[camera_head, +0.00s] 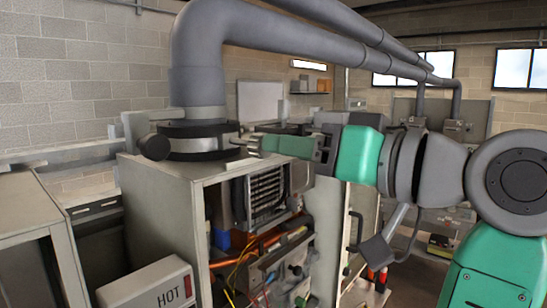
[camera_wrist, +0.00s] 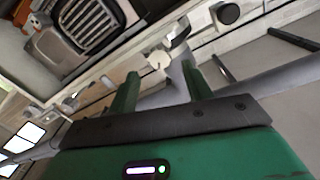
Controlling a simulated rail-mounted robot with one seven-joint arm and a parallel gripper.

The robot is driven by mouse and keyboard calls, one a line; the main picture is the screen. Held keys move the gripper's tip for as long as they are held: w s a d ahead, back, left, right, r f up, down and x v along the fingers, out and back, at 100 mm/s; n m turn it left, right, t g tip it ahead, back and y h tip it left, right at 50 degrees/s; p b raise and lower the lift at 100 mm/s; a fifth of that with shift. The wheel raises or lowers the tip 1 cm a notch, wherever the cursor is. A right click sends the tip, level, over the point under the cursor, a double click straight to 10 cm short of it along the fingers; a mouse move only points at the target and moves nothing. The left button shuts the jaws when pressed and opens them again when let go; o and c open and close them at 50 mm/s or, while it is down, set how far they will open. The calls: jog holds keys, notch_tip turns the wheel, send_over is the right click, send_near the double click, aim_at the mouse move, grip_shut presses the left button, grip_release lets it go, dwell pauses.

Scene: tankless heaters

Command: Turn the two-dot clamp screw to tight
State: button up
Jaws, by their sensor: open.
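A black clamp collar (camera_head: 197,140) rings the foot of the thick grey flue pipe on top of the open heater cabinet. A round black knob (camera_head: 153,148) sits at its left side. My gripper (camera_head: 256,144) reaches in from the right, its fingertips close to the collar's right side. In the wrist view my gripper (camera_wrist: 160,70) is open, with two green fingers apart. A small pale, winged piece (camera_wrist: 157,60) shows between and beyond the fingertips; I cannot tell whether it is the clamp screw or whether they touch. No dot marks are readable.
The cabinet (camera_head: 160,215) stands below my gripper, with a finned grille (camera_head: 265,195) and loose wires in its open front. A box marked HOT (camera_head: 150,288) is in front. The grey flue pipe (camera_head: 265,27) bends overhead to the right, above my arm.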

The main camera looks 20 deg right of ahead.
jog(key=shift+s+d, duration=0.2)
jog(key=shift+s, duration=0.35)
jog(key=shift+r, duration=0.1)
jog(key=w+a+n+p, duration=0.1)
jog(key=w+n, duration=0.1)
jog(key=w+n+p, duration=0.1)
jog(key=w+n, duration=0.1)
jog(key=w+a+n+p, duration=0.1)
jog(key=w+n, duration=0.1)
jog(key=shift+w+a, duration=0.1)
jog(key=shift+a, duration=0.25)
jog(key=shift+w+a, duration=0.15)
jog(key=shift+w, duration=0.25)
jog(key=c, duration=1)
